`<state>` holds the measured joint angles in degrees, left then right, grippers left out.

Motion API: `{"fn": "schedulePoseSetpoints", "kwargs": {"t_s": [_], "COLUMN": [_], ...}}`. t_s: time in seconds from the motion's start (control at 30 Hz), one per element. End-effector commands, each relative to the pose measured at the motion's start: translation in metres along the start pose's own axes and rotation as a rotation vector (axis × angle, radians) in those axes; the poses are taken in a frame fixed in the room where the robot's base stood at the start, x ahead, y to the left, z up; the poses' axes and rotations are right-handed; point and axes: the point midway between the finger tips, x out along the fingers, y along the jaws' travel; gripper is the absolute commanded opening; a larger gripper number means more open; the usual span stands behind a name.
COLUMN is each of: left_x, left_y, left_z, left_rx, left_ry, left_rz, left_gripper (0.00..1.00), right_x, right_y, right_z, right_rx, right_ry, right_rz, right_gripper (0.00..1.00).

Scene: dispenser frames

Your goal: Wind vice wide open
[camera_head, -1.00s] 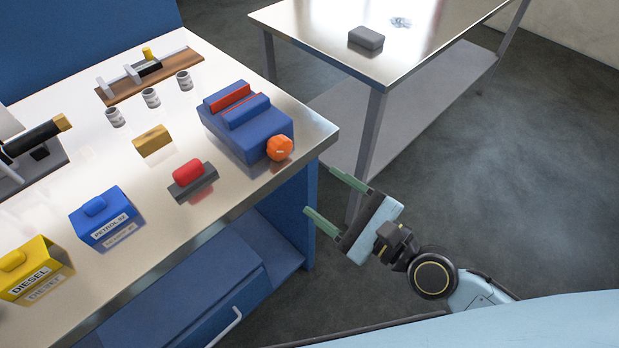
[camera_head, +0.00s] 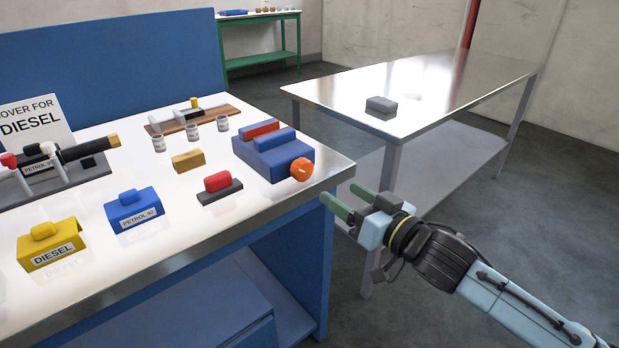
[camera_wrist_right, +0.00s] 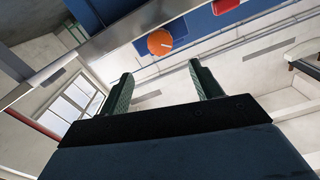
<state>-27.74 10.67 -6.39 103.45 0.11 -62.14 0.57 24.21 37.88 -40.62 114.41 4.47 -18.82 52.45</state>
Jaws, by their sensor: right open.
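The blue vice (camera_head: 270,158) stands near the right end of the bench, with a red strip (camera_head: 259,129) between its jaws' blue blocks. Its orange knob (camera_head: 301,169) is on the side facing the bench's right edge. My right gripper (camera_head: 345,200) is open and empty, off the bench's right edge, a little below and right of the knob, not touching it. In the right wrist view the orange knob (camera_wrist_right: 160,42) shows ahead, beyond the two green fingers (camera_wrist_right: 164,90). My left gripper is not in view.
A red-topped dark block (camera_head: 220,189), a tan block (camera_head: 188,161), a blue petrol box (camera_head: 133,211) and a yellow diesel box (camera_head: 51,246) stand on the bench (camera_head: 180,245). A second metal table (camera_head: 440,85) with a grey block (camera_head: 381,105) stands behind my right arm.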

Motion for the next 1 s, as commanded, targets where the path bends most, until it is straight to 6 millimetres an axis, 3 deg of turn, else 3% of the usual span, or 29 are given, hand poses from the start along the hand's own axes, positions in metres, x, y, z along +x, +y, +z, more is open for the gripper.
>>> {"fn": "schedulePoseSetpoints", "kwargs": {"t_s": [0.3,0.5,0.7,1.0], "left_x": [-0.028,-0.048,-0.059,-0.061], "left_y": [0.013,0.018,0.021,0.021], "left_z": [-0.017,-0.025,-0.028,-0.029], "left_rx": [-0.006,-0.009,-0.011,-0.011], "left_ry": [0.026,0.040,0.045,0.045], "left_rz": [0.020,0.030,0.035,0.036], "left_gripper": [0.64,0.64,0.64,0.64], "right_x": [0.063,0.094,0.108,0.110], "right_y": [-0.001,-0.001,-0.001,-0.001], "right_z": [0.001,0.002,0.001,0.001], "right_rx": [0.002,0.003,0.004,0.004], "right_ry": [0.002,0.000,0.000,-0.001], "right_rz": [-0.002,-0.002,-0.002,-0.002], "right_gripper": [0.64,0.64,0.64,0.64]}}
